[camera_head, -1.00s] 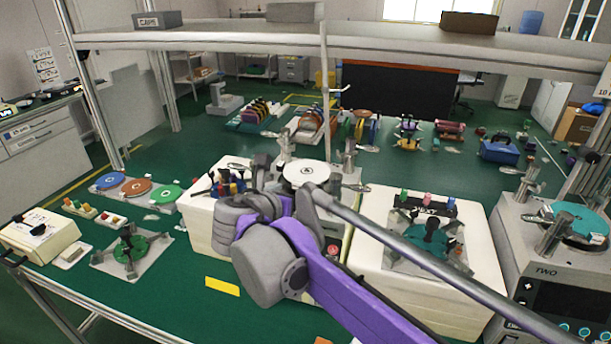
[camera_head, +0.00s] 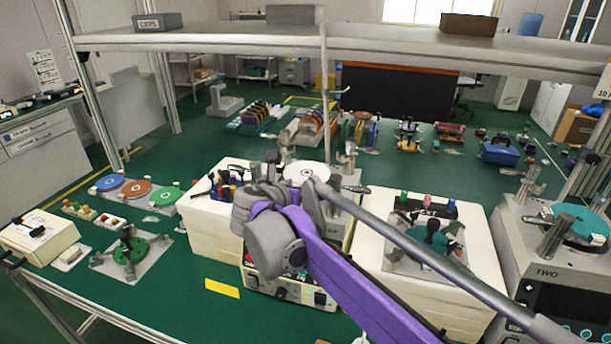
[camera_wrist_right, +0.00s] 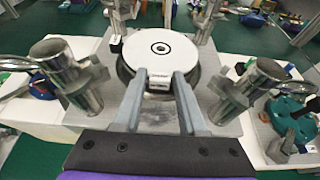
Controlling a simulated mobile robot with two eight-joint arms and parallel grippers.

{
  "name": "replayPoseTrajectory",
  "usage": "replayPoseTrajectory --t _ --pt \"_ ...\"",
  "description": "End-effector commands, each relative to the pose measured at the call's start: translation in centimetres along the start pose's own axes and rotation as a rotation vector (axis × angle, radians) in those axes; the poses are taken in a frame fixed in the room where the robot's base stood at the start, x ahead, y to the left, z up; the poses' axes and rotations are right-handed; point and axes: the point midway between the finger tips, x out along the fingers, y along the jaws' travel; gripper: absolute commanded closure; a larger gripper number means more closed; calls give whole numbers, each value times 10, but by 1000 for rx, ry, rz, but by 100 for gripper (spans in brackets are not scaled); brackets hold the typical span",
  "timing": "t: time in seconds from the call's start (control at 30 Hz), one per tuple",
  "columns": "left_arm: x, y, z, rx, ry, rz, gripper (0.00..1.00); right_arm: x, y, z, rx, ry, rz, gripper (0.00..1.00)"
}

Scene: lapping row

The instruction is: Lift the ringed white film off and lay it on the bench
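The white film (camera_wrist_right: 162,50), a round disc with a dark ring mark at its centre, lies flat on the round plate of the middle machine. In the head view the white film (camera_head: 305,172) shows just beyond my right wrist, partly covered by it. In the right wrist view my right gripper (camera_wrist_right: 158,86) points at the film's near edge, its two grey fingers apart. A small pale tab (camera_wrist_right: 159,77) with dark print sits at that edge between the fingertips. I cannot tell whether the fingers touch it. My left gripper is not in view.
Metal posts (camera_wrist_right: 70,70) stand on both sides of the plate. In the head view, blue, orange and green discs (camera_head: 137,188) lie in a row on the left. The green bench (camera_head: 190,255) has free room at front left, around a yellow label (camera_head: 222,288).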

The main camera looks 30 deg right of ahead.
Motion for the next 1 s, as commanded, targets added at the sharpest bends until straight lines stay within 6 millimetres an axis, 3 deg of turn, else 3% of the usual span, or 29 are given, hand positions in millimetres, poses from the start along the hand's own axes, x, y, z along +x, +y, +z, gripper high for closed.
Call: replayPoseTrajectory --t 0.03,0.2,0.63,1.0 --pt "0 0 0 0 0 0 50 0 0 0 0 0 0 70" --pt "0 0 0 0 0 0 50 0 0 0 0 0 0 100" --pt "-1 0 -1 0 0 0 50 -3 0 7 0 0 0 100" --pt "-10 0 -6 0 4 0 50 -30 0 72 0 0 0 100"
